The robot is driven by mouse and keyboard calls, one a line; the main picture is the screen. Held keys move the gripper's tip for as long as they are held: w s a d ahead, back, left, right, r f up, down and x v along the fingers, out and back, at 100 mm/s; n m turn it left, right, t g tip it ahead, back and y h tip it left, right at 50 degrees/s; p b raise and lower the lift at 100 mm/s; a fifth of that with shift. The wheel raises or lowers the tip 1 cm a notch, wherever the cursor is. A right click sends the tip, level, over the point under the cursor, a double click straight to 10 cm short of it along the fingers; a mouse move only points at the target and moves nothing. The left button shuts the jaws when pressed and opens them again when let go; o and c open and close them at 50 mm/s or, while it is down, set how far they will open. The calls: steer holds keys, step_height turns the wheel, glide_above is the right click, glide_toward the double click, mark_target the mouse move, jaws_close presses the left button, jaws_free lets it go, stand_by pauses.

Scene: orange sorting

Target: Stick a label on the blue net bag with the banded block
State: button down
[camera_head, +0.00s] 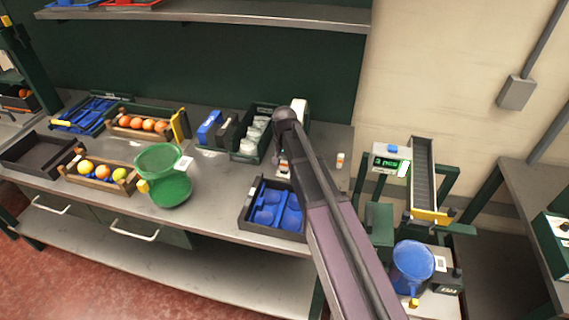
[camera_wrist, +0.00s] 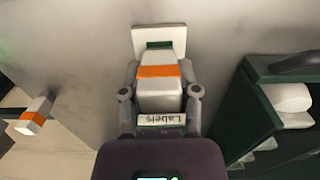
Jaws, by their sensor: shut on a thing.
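My gripper (camera_wrist: 160,92) is shut on a white block with an orange band (camera_wrist: 158,72) in the wrist view. The held block is over a white plate with a dark green slot (camera_wrist: 158,36); I cannot tell whether they touch. A "Labels" sign (camera_wrist: 162,120) shows by the gripper.
A second white block with an orange band (camera_head: 340,158) stands on the bench, also in the wrist view (camera_wrist: 36,116). A dark green crate (camera_wrist: 258,92) with white rolls is close on the right there. A tray with blue inserts (camera_head: 257,203) and a green net bag (camera_head: 170,189) are along the bench.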

steer(key=shift+f+b, duration=0.5)
steer(key=shift+b, duration=0.05)
stand_by(1.9)
steer(key=shift+r, duration=0.1)
steer(key=shift+r+p, duration=3.4)
steer(key=shift+p, duration=0.15)
steer(key=shift+s, duration=0.15)
